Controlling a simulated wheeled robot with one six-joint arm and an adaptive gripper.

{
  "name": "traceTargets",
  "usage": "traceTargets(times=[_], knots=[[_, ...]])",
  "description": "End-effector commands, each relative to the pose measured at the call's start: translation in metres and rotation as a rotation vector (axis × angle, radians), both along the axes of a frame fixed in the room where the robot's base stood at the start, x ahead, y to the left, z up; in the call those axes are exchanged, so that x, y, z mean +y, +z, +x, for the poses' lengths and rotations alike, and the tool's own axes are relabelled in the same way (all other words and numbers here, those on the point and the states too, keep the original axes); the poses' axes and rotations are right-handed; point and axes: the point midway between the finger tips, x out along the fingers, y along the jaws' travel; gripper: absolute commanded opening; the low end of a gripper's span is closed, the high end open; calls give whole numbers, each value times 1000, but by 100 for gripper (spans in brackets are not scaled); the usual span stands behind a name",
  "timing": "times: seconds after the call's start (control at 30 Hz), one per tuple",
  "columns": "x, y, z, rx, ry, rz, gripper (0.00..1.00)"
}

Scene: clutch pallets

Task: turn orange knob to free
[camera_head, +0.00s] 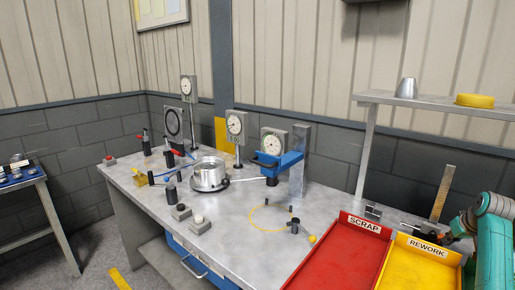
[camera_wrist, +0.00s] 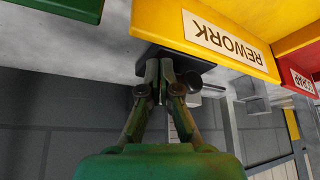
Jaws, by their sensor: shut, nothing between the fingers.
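A small orange-yellow ball knob (camera_head: 312,239) sits on the end of a short lever on the bench, left of the red tray. It is the only orange-looking knob I can make out, and its markings are too small to read. My gripper (camera_wrist: 163,92) is shut and empty in the wrist view. Its fingertips are close to a dark block (camera_wrist: 158,63) beside the yellow REWORK tray; I cannot tell whether they touch it. The knob is not in the wrist view. My green arm enters at the right of the head view, well away from the knob.
The red SCRAP tray (camera_head: 331,252) and yellow REWORK tray (camera_head: 424,256) lie between my arm and the knob. A metal post (camera_head: 300,165) with a blue arm, dial gauges and a round metal pot (camera_head: 209,178) stand farther left. A shelf (camera_head: 435,104) overhangs the right side.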

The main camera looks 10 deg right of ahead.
Motion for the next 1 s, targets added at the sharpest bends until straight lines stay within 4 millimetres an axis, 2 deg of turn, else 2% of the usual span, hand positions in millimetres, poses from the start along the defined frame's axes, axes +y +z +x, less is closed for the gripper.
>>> traceTargets(times=[0.57,1.0], knots=[[0,55,0,0,0,-2,0],[0,57,0,0,0,0,0]])
